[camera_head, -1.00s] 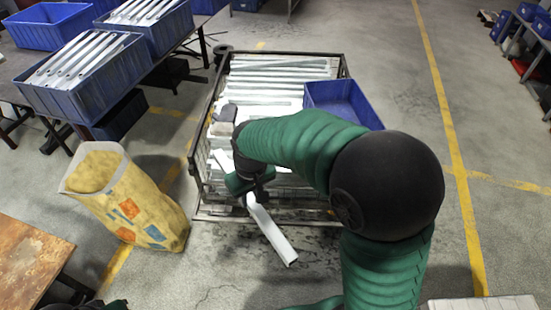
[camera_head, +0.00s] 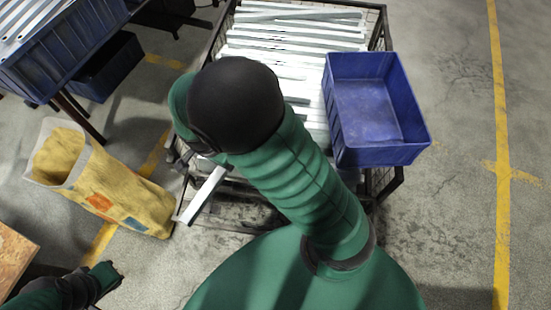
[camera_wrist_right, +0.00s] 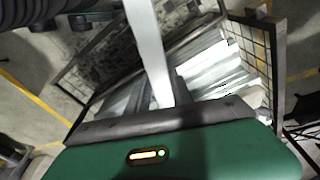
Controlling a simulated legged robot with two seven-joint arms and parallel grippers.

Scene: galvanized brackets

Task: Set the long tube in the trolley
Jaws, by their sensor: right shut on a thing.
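The trolley (camera_head: 216,36), a dark wire-mesh cart, stands at the top middle of the head view, with several long pale metal tubes lying across it. Its mesh wall (camera_wrist_right: 262,50) also shows in the right wrist view. The long tube (camera_head: 203,196) is white; one end sticks out below my right arm, over the trolley's near left corner. In the right wrist view the tube (camera_wrist_right: 147,42) runs up between the fingers of my right gripper (camera_wrist_right: 163,97), which is shut on it. My arm hides that gripper in the head view. My left gripper (camera_head: 108,274) is at lower left; its fingers are unclear.
A blue bin (camera_head: 420,148) sits at the trolley's right side. A yellow sack (camera_head: 125,200) stands on the floor to its left. Blue crates (camera_head: 60,62) stand at upper left, and a brown tabletop (camera_head: 15,255) is at lower left. The floor at right is clear.

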